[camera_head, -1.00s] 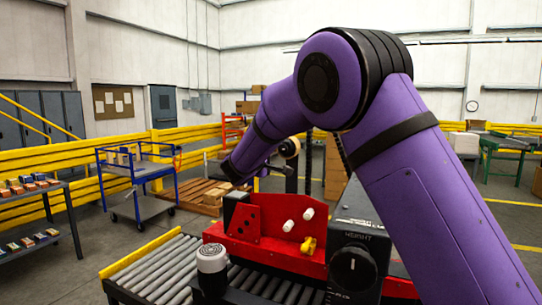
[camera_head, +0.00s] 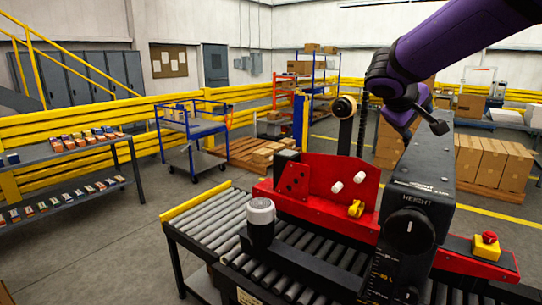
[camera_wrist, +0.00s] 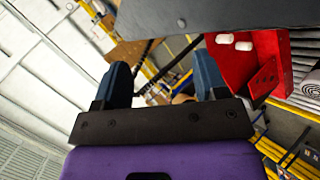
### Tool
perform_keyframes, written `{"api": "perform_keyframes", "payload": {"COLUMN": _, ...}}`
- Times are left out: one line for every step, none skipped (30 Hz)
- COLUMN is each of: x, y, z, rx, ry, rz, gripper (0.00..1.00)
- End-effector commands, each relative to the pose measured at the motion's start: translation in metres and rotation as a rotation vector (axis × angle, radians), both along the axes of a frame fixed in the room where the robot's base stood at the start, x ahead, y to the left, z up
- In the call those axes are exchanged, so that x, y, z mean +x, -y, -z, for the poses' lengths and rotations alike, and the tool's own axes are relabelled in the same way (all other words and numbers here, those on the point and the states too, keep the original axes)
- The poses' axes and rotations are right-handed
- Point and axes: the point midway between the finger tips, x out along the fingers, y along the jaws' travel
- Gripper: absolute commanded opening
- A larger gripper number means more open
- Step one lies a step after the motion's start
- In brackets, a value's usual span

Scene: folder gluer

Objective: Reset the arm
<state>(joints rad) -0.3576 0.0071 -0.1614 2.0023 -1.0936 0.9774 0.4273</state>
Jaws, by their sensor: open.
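My purple arm comes in from the upper right in the head view. My gripper (camera_head: 438,126) is small there, beside the top of the dark machine head marked HEIGHT (camera_head: 420,190), and its fingers are hard to make out. In the wrist view my gripper (camera_wrist: 163,80) shows two blue-grey fingers held apart with nothing between them. The underside or side of a dark grey box fills the top of that view. The red machine plate (camera_wrist: 258,62) with white rollers is to the right of the fingers.
A roller conveyor (camera_head: 205,222) runs in front, with the red guard (camera_head: 325,190), a yellow clamp (camera_head: 356,209) and a red stop button (camera_head: 487,238). A blue cart (camera_head: 190,125) and a shelf of small boxes (camera_head: 70,155) stand left. Cartons (camera_head: 490,160) stand behind.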

Motion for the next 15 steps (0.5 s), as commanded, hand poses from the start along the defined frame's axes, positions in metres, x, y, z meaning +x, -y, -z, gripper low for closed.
{"api": "perform_keyframes", "payload": {"x": -0.022, "y": 0.008, "z": -0.002, "rx": 0.052, "ry": -0.005, "rz": 0.021, "gripper": 0.66}}
{"api": "perform_keyframes", "payload": {"x": -0.034, "y": 0.011, "z": -0.001, "rx": 0.084, "ry": -0.014, "rz": 0.032, "gripper": 0.66}}
{"api": "perform_keyframes", "payload": {"x": -0.049, "y": 0.014, "z": 0.000, "rx": 0.126, "ry": -0.021, "rz": 0.045, "gripper": 0.66}}
{"api": "perform_keyframes", "payload": {"x": -0.061, "y": 0.016, "z": 0.001, "rx": 0.158, "ry": -0.027, "rz": 0.053, "gripper": 0.66}}
{"api": "perform_keyframes", "payload": {"x": -0.073, "y": 0.017, "z": 0.002, "rx": 0.190, "ry": -0.033, "rz": 0.062, "gripper": 0.66}}
{"api": "perform_keyframes", "payload": {"x": -0.089, "y": 0.019, "z": 0.004, "rx": 0.231, "ry": -0.039, "rz": 0.072, "gripper": 0.66}}
{"api": "perform_keyframes", "payload": {"x": -0.100, "y": 0.020, "z": 0.005, "rx": 0.263, "ry": -0.043, "rz": 0.080, "gripper": 0.66}}
{"api": "perform_keyframes", "payload": {"x": -0.112, "y": 0.020, "z": 0.006, "rx": 0.294, "ry": -0.047, "rz": 0.086, "gripper": 0.66}}
{"api": "perform_keyframes", "payload": {"x": -0.127, "y": 0.020, "z": 0.008, "rx": 0.337, "ry": -0.049, "rz": 0.095, "gripper": 0.66}}
{"api": "perform_keyframes", "payload": {"x": -0.138, "y": 0.020, "z": 0.010, "rx": 0.365, "ry": -0.052, "rz": 0.098, "gripper": 0.66}}
{"api": "perform_keyframes", "payload": {"x": -0.149, "y": 0.019, "z": 0.012, "rx": 0.395, "ry": -0.053, "rz": 0.104, "gripper": 0.66}}
{"api": "perform_keyframes", "payload": {"x": -0.163, "y": 0.018, "z": 0.014, "rx": 0.433, "ry": -0.054, "rz": 0.110, "gripper": 0.66}}
{"api": "perform_keyframes", "payload": {"x": -0.172, "y": 0.017, "z": 0.016, "rx": 0.462, "ry": -0.055, "rz": 0.115, "gripper": 0.66}}
{"api": "perform_keyframes", "payload": {"x": -0.182, "y": 0.015, "z": 0.018, "rx": 0.489, "ry": -0.055, "rz": 0.117, "gripper": 0.66}}
{"api": "perform_keyframes", "payload": {"x": -0.194, "y": 0.013, "z": 0.020, "rx": 0.523, "ry": -0.054, "rz": 0.120, "gripper": 0.66}}
